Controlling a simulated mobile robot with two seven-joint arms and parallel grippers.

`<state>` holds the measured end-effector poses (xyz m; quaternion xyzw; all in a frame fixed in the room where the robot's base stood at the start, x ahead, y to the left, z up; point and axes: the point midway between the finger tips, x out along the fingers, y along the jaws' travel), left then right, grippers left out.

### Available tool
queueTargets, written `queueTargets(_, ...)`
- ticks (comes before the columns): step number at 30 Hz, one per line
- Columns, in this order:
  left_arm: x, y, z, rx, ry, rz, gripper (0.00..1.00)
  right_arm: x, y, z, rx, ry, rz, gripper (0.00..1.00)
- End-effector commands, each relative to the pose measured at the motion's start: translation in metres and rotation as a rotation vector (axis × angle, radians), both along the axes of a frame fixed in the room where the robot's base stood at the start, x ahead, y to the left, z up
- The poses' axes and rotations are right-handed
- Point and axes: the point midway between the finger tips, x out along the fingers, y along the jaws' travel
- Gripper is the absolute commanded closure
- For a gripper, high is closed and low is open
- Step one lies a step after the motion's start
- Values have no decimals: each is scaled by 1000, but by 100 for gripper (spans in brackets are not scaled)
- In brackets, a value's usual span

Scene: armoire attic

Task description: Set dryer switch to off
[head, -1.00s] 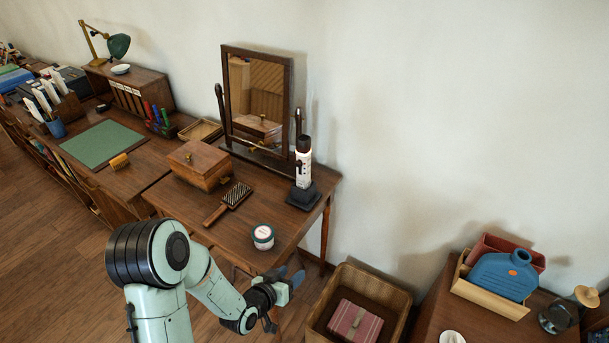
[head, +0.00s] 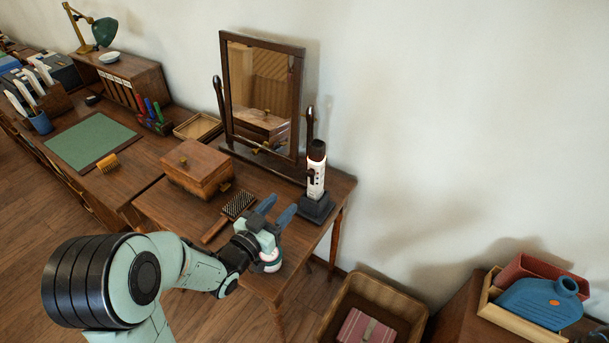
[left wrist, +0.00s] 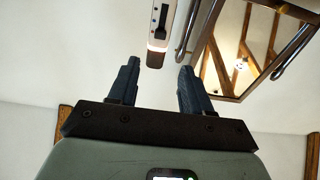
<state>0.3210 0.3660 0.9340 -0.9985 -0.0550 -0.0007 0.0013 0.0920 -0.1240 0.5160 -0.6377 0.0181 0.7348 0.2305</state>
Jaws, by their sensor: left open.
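The dryer (head: 316,173) is a white and black upright device in a dark stand (head: 316,208) at the right end of the dressing table, beside the mirror. In the left wrist view the dryer (left wrist: 161,28) shows its white body with a dark slide switch (left wrist: 162,16) and a glowing band near its end. My left gripper (head: 277,211) is open and empty, above the front right of the table and short of the dryer. In the wrist view its fingers (left wrist: 158,84) are apart, with the dryer beyond them. My right gripper is not in view.
A tilting mirror (head: 262,95) stands behind. A wooden box (head: 197,168) and a hairbrush (head: 238,205) lie left of my gripper. A jar (head: 271,262) is partly hidden under it. A wicker basket (head: 372,291) stands on the floor at right.

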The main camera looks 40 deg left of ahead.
Motion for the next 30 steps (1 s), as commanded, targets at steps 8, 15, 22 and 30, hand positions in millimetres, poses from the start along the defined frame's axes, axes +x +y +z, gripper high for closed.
queueTargets(8, 58, 6, 0, -4, -2, -2, 51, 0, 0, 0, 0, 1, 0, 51)
queueTargets(15, 100, 10, 0, -5, -3, -1, 51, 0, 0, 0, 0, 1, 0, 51)
queueTargets(22, 117, 12, 0, -3, 0, 0, 51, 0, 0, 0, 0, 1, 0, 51)
queueTargets(30, 118, 13, 0, -3, 0, 0, 51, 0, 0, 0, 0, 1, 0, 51)
